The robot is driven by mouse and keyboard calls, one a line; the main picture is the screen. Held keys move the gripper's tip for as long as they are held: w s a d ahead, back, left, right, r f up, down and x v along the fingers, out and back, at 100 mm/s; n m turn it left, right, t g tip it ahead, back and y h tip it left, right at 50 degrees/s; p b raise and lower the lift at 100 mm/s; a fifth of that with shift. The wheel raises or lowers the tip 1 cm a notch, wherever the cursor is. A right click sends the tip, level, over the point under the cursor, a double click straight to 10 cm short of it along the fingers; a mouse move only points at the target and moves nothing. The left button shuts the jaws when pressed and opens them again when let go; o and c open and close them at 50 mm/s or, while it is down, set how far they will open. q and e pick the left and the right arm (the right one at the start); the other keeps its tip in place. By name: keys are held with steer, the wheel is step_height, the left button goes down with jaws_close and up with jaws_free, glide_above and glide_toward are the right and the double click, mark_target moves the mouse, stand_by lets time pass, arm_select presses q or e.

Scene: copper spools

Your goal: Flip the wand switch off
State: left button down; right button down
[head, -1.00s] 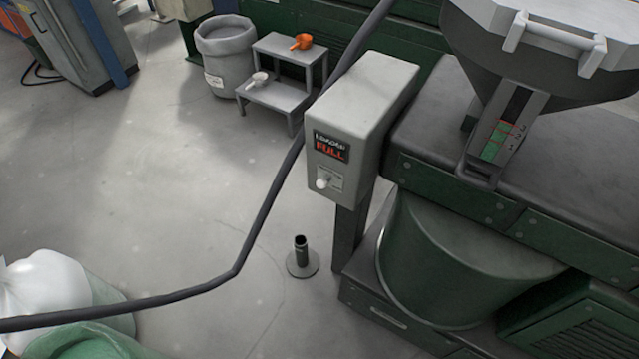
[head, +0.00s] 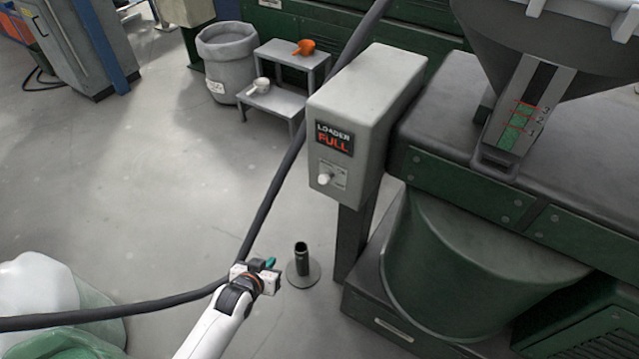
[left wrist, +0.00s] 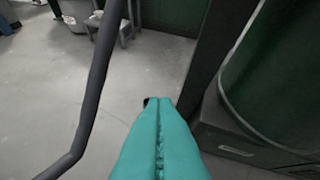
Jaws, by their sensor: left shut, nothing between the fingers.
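The loader control box (head: 365,115) is a light grey box on a dark post. Its front has a display (head: 334,138) reading "LOADER FULL" and a small white switch knob (head: 325,178) below it. I cannot tell which position the knob is in. My left gripper (head: 268,264) has teal fingers and is below and left of the box, apart from it. In the left wrist view its teal fingers (left wrist: 160,140) are pressed together with nothing between them. The box's switch does not show in that view. My right gripper is not in view.
A dark hose (head: 262,205) runs close by my left gripper; it also shows in the left wrist view (left wrist: 95,95). A green machine (head: 455,255) fills the right. Translucent bags (head: 45,290) lie lower left.

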arm_select(q)
steer(key=w+d+r+m+t+h+b, duration=0.1)
steer(key=d+r, duration=0.3)
steer(key=r, duration=1)
steer(key=w+d+r+t+h+b, duration=0.1)
steer(key=d+r+t+h+b, duration=0.2)
steer(key=r, duration=1)
steer(key=shift+w+d+r+m+t+h, duration=0.35)
steer(key=shift+d+r+m+t+h, duration=0.05)
steer(key=shift+d+t+h, duration=0.2)
glide_above(328, 178)
steer(key=a, duration=0.2)
steer(key=shift+w+f, duration=0.15)
steer(key=shift+f, duration=0.15)
steer(key=f, duration=0.3)
steer(key=shift+s+d, duration=0.15)
steer(key=shift+s, duration=0.15)
steer(key=shift+s+f, duration=0.25)
steer(key=shift+f, duration=0.2)
